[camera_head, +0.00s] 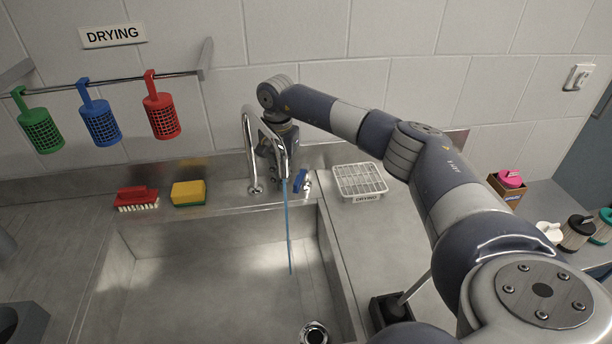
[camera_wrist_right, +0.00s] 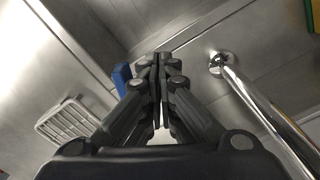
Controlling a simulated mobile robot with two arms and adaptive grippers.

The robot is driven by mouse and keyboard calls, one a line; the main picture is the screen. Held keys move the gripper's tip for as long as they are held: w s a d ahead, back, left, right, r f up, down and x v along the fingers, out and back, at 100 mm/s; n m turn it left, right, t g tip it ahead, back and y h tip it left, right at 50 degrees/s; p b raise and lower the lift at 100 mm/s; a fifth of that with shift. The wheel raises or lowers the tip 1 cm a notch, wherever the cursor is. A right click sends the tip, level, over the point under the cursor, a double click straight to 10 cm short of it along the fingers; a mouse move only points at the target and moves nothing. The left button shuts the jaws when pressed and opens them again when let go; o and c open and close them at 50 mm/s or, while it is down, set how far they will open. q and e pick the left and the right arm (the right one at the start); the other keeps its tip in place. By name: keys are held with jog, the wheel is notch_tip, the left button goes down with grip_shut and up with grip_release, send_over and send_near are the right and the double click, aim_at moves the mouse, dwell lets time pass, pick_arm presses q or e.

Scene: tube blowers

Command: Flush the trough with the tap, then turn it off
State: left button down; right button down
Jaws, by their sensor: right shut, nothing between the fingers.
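The steel tap (camera_head: 250,135) stands at the back of the trough, its curved spout over the basin. A thin blue stream of water (camera_head: 288,235) runs from the spout into the trough (camera_head: 170,290). The tap's blue handle (camera_head: 301,181) is right of the spout; it also shows in the wrist view (camera_wrist_right: 122,78). My right gripper (camera_wrist_right: 160,58) is shut and empty, pointing down beside the handle, with the chrome spout pipe (camera_wrist_right: 265,110) on its other side. In the head view it is partly hidden behind the spout. I cannot tell whether it touches the handle. My left gripper is not in view.
A red brush (camera_head: 137,198) and a yellow-green sponge (camera_head: 188,193) lie on the back ledge. A white drying rack (camera_head: 359,181) stands right of the tap. Green, blue and red baskets hang from a wall rail (camera_head: 120,80). A drain (camera_head: 314,333) sits in the trough floor.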

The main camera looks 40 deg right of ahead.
jog(key=shift+s+d, duration=0.5)
jog(key=shift+d, duration=0.2)
jog(key=shift+s+d, duration=0.1)
dwell(6.2)
